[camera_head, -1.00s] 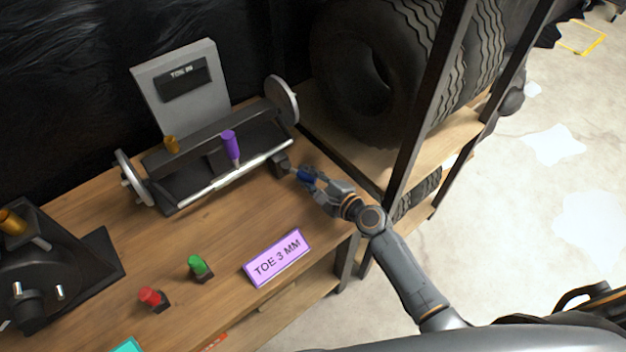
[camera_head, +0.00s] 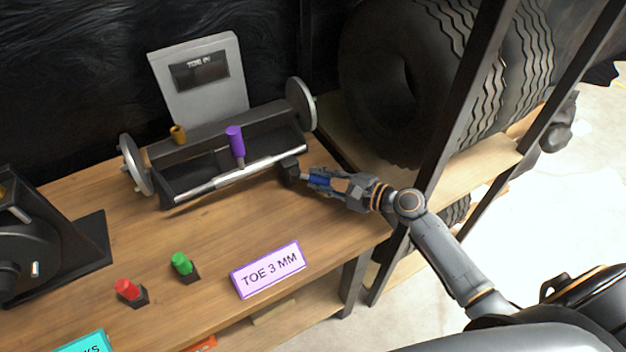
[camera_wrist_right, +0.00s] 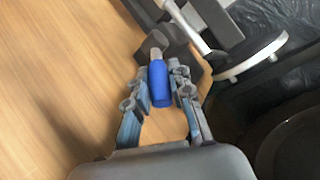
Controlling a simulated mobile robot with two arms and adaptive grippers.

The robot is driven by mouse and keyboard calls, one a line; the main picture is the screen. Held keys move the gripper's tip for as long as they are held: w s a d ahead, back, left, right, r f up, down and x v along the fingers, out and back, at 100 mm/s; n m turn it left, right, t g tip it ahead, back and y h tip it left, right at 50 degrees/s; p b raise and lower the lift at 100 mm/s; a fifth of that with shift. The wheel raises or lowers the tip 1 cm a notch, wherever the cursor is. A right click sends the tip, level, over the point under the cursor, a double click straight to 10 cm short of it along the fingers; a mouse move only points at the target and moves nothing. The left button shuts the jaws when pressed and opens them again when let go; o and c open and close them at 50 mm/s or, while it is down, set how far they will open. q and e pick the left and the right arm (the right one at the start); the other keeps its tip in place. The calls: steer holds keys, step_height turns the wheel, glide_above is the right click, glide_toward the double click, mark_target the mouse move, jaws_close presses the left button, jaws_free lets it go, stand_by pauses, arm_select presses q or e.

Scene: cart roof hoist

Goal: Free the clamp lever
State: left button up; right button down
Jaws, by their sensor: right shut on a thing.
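The clamp lever has a blue handle (camera_wrist_right: 160,84) on a short metal stem from a dark clamp block (camera_head: 290,171) at the right end of the silver bar. My right gripper (camera_head: 318,180) is around the blue handle, its fingers on both sides; it also shows in the right wrist view (camera_wrist_right: 161,92). The handle points right, away from the block. A toe gauge rig (camera_head: 222,150) holds the silver bar, a purple handle (camera_head: 235,140) and two grey discs. My left gripper is not in view.
A purple-edged sign reading "TOE 3 MM" (camera_head: 268,270), a green button (camera_head: 183,264) and a red button (camera_head: 129,290) stand on the wooden bench. A black machine (camera_head: 35,240) stands at left. A tyre rack post (camera_head: 462,110) rises close right of my arm.

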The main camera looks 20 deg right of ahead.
steer(key=c, duration=1.2)
jaws_free()
steer(key=shift+o, duration=0.2)
steer(key=v, duration=1.2)
steer(key=shift+d, duration=0.1)
steer(key=shift+f, duration=0.1)
steer(key=shift+c, duration=0.2)
